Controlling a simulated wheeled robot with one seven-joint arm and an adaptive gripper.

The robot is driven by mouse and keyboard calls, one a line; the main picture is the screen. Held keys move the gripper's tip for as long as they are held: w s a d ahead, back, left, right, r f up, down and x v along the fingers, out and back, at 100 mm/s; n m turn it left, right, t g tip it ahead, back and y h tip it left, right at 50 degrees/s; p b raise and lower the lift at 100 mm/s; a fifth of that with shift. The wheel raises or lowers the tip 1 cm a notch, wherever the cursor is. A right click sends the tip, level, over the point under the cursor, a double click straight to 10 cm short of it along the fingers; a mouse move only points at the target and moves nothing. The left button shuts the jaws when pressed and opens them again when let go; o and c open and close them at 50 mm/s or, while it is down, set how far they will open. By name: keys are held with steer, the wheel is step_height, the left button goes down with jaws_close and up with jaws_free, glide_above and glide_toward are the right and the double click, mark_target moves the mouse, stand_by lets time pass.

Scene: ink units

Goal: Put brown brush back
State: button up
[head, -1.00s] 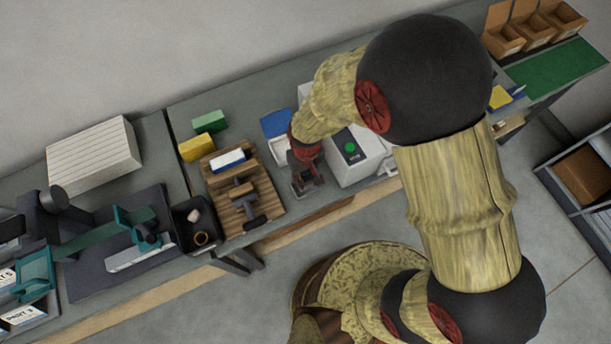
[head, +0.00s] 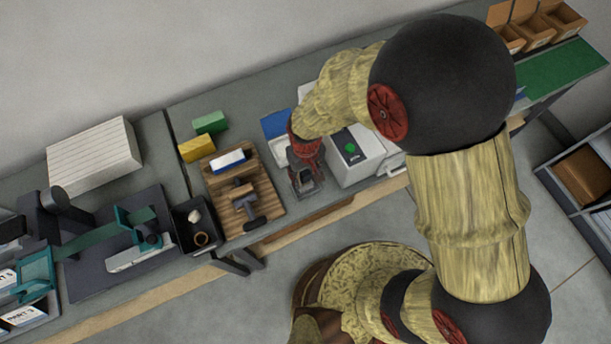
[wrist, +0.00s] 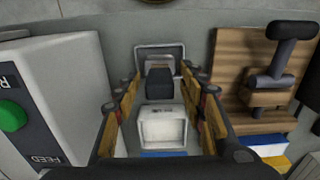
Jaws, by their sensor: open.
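My gripper (wrist: 161,80) is open and points down over a small grey metal tray (wrist: 176,50). Its fingers stand on both sides of a dark block (wrist: 160,86) with a grey-brown part behind it; contact cannot be told. In the head view my gripper (head: 306,178) is right of a wooden board (head: 268,194). On that board lies a brown block with a black T-shaped handle (head: 248,213), also seen in the wrist view (wrist: 284,68). I cannot tell for certain which of these is the brown brush.
A white machine with a green button (head: 358,165) stands close right of my gripper. A black tray (head: 184,235) and a yellow block (head: 197,149) are left.

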step_height(320, 180, up, 10)
steer(key=shift+f+p, duration=0.15)
steer(key=shift+p, duration=0.25)
steer(key=shift+d+r, duration=0.1)
steer(key=shift+r, duration=0.1)
steer(key=w+d+r+m+t, duration=0.2)
steer(key=d+r+m, duration=0.1)
steer(key=d+r, duration=0.8)
steer(key=s+d+r+m+t, duration=0.1)
steer(key=s+d+r, duration=0.3)
steer(key=r, duration=0.3)
steer(key=s+d+r+m+t, duration=0.2)
steer(key=s+d+r, duration=0.3)
steer(key=d+r, duration=0.2)
steer(key=shift+s+d+r+t, duration=0.25)
steer(key=shift+s+d+t, duration=0.05)
steer(key=shift+f, duration=0.1)
